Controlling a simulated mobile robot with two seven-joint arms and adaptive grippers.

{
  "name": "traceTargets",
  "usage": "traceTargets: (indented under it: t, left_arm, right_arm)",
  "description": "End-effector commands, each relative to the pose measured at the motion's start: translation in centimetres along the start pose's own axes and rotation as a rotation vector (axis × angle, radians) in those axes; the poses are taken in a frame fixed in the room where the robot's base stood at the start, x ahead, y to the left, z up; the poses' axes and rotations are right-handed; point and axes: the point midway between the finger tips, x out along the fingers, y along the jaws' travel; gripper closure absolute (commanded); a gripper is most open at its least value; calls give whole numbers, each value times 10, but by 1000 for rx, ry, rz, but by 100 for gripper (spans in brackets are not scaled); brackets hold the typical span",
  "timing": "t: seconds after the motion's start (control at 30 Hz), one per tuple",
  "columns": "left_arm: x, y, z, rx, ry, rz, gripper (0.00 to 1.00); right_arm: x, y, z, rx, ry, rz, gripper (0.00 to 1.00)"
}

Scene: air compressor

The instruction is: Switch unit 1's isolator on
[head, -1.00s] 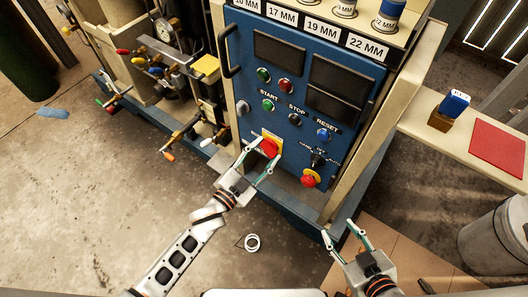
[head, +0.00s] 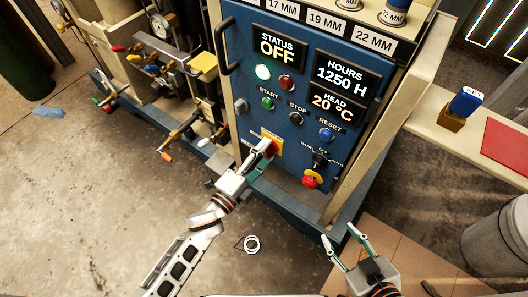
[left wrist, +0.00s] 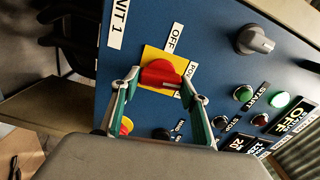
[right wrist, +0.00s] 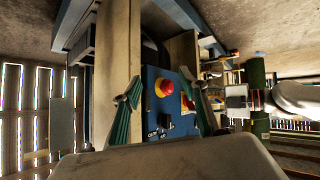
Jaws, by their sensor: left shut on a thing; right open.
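Unit 1's isolator is a red rotary handle on a yellow plate, low on the blue panel (head: 237,130). In the head view the isolator (head: 269,148) is partly hidden by my left gripper (head: 262,154), which is shut on the red handle. In the left wrist view the red handle (left wrist: 160,74) sits between the two fingers, with an OFF label beside the plate. The panel's displays are lit: status OFF (head: 278,47), 1250 H and 20 °C. A green lamp (head: 263,72) glows. My right gripper (head: 347,250) is open and empty, low and to the right.
A red emergency button (head: 310,181) and a black selector (head: 320,159) sit right of the isolator. Start, stop and reset buttons are above.

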Motion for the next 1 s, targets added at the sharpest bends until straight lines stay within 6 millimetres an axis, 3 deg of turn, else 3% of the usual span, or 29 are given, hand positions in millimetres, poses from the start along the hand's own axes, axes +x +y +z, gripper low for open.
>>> traceTargets:
  t: [0.33,0.87,0.9,0.93,1.0]
  left_arm:
    - [0,2,0,127,0,1,77]
    - [0,1,0,151,0,2,77]
    - [0,1,0,150,0,2,45]
    - [0,1,0,150,0,2,39]
    - [0,1,0,149,0,1,39]
  right_arm:
    - [1,-2,3,-1,-3,-5,57]
    - [2,-1,-2,-2,6,-4,57]
    - [2,-1,-2,-2,5,-4,57]
    - [2,-1,-1,-2,4,-4,57]
    - [2,-1,0,-2,2,-5,57]
